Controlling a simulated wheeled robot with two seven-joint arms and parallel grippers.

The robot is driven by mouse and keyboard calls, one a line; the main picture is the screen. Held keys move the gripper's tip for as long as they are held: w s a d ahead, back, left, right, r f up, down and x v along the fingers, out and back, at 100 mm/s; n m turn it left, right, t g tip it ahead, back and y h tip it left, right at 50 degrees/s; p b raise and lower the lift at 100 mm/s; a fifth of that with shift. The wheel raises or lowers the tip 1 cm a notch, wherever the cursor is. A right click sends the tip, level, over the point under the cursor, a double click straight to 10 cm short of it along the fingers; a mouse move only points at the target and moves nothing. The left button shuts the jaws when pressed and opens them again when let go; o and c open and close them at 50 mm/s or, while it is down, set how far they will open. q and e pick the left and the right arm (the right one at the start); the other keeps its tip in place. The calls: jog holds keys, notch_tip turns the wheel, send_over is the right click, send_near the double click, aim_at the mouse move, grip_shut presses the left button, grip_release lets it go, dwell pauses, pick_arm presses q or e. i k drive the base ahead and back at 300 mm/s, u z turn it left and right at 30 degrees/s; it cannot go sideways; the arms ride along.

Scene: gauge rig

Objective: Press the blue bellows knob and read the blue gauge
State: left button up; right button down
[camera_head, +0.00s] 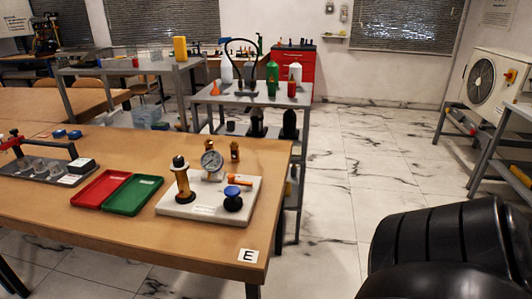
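The blue bellows knob (233,199) stands upright at the front right of a white base plate (207,212) on the brown table. Nothing touches it. One round gauge (211,162) with a pale face and dark rim stands at the back of the plate. Its needle and scale are too small to read, and I see no clear blue on it. A brass-coloured post (183,183) with a dark top and foot stands on the plate's left side. Neither of my grippers shows in the view.
Red (101,188) and green (133,195) trays lie left of the plate. An orange-handled part (239,180) sits behind the knob. A card marked E (249,256) is at the table's front right corner. A black ribbed part of mine fills the lower right.

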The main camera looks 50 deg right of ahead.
aim_at(232, 192)
jog(key=z, duration=0.65)
